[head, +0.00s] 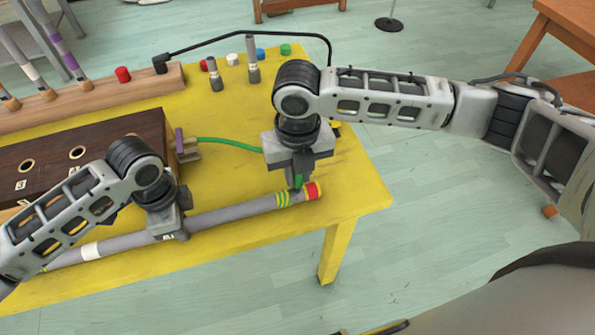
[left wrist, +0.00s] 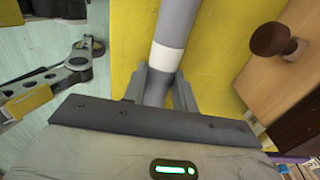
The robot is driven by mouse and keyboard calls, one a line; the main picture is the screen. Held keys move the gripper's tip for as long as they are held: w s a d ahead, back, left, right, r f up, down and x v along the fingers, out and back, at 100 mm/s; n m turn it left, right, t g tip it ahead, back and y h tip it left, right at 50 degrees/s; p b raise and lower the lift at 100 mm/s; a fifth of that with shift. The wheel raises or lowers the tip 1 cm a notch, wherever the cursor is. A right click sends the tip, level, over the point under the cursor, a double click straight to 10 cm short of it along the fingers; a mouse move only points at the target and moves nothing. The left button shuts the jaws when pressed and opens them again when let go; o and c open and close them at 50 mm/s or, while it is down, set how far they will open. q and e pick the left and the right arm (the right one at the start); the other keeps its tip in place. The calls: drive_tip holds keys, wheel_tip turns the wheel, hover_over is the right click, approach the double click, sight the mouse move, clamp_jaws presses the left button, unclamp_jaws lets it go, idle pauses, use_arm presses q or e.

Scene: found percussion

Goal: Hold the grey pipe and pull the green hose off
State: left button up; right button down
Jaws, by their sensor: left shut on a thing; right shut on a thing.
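The grey pipe (head: 222,215) lies slantwise along the front of the yellow table, with green-yellow bands and a red band at its right end. My left gripper (head: 176,234) is shut around the pipe. In the left wrist view the pipe (left wrist: 176,22) runs between the fingers (left wrist: 158,92), its white band just beyond them. The green hose (head: 230,144) runs from a purple-and-grey fitting to behind my right gripper (head: 298,186). That gripper points down just above the banded end, shut on the hose, whose green shows at the fingertips. The gripper hides whether hose and pipe touch.
A dark wooden box (head: 100,138) with round holes stands left, behind the left arm. A wooden rack (head: 110,94) with tubes is behind it. Coloured caps and two short grey tubes (head: 253,62) stand at the back. The table's right front corner (head: 362,203) is clear.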

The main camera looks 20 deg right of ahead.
drive_tip(key=shift+r, duration=0.1)
drive_tip(key=shift+r, duration=1.4)
use_arm(q)
drive_tip(key=o, duration=1.1)
drive_tip(key=shift+o, duration=0.2)
drive_tip(key=shift+r, duration=0.15)
wheel_tip(320, 180, up, 12)
